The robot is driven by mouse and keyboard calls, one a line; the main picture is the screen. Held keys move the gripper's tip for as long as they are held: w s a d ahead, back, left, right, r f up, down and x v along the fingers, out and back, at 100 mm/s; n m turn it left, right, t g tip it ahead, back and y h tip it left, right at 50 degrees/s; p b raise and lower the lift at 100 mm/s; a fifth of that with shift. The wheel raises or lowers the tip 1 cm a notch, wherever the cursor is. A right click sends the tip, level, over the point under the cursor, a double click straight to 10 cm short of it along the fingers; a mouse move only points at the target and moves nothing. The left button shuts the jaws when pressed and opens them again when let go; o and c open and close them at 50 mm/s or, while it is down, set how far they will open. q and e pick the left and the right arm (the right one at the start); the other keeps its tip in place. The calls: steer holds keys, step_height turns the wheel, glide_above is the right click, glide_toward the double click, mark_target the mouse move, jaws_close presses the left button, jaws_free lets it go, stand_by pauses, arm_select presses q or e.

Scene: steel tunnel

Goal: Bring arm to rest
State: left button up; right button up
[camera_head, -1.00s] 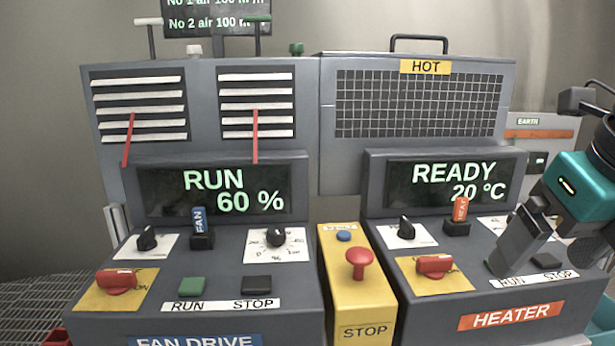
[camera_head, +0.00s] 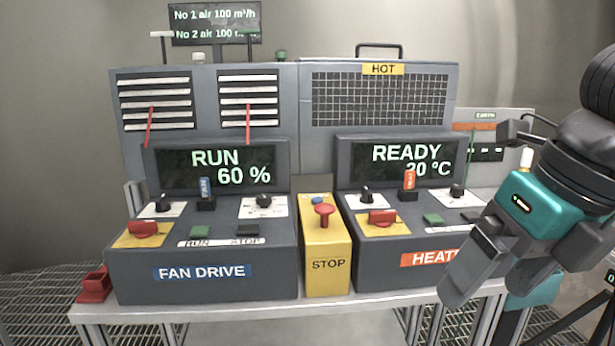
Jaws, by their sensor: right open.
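My right gripper (camera_head: 468,262) comes in from the right, a teal and dark grey hand with its fingers pointing down and left. It is open and empty, in front of the right end of the heater box (camera_head: 375,245). It hides part of the heater's orange label and the box's right side. The heater display (camera_head: 405,163) reads READY 20 °C. The fan drive box (camera_head: 200,277) stands on the left, and its display (camera_head: 217,168) reads RUN 60 %. My left gripper is not in view.
A yellow stop box (camera_head: 327,274) with a red mushroom button (camera_head: 324,213) stands between the two boxes. All stand on a light bench (camera_head: 270,312). A red block (camera_head: 95,285) sits at its left end. Metal grating floor (camera_head: 35,300) shows at left.

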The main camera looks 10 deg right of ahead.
steer(key=w+a+r+g+y, duration=0.15)
steer(key=a+g+y, duration=0.45)
steer(key=a+y, duration=1.2)
steer(key=w+d+f+m+t+h, duration=0.25)
steer(key=w+f+m+t, duration=0.3)
steer(key=m+t, duration=0.45)
steer(key=w+d+f+m+t+h, duration=0.1)
steer(key=w+d+f+m+t, duration=0.25)
steer(key=w+m+t, duration=0.45)
step_height(320, 180, down, 13)
steer(key=s+d+m+t+h, duration=0.1)
steer(key=d+m+t+h, duration=0.2)
steer(key=m+h, duration=0.7)
steer(key=s+f+m+g+h, duration=0.1)
steer(key=s+f+m+g, duration=0.1)
steer(key=s+f, duration=0.2)
steer(key=s+d+f+m+g+h, duration=0.1)
steer(key=s+f, duration=0.3)
steer(key=f, duration=0.6)
steer(key=s+d+f+m+g+h, duration=0.1)
steer(key=s+f+m+g+h, duration=0.1)
steer(key=f, duration=0.6)
steer(key=s+m+g, duration=0.1)
steer(key=s+g, duration=0.1)
steer(key=s, duration=0.1)
steer(key=shift+h, duration=0.35)
